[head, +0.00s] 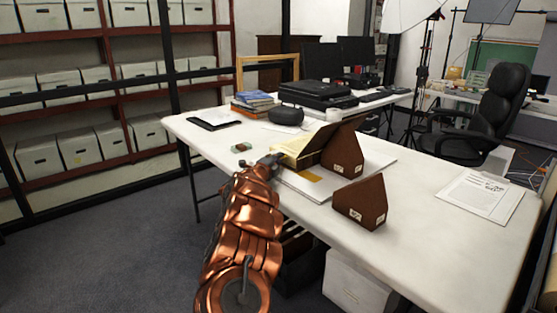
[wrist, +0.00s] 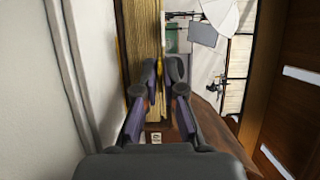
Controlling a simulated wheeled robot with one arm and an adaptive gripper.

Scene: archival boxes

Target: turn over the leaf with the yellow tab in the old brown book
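The old brown book (head: 300,148) lies open against a brown wedge support (head: 343,150) on the white table. Its yellowed pages show in the head view. In the wrist view its page block (wrist: 143,35) runs down behind and between my fingers, with a thin yellow strip (wrist: 117,50) at its left. I cannot tell whether that strip is the tab. My gripper (head: 274,160) is at the left end of the book. In the wrist view the fingertips (wrist: 162,70) are close together with a narrow gap between them. No leaf is clearly seen held.
A second brown wedge (head: 361,202) stands in front of the book. Books (head: 253,100) and a black case (head: 315,94) stand at the back. The table's front right is clear.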

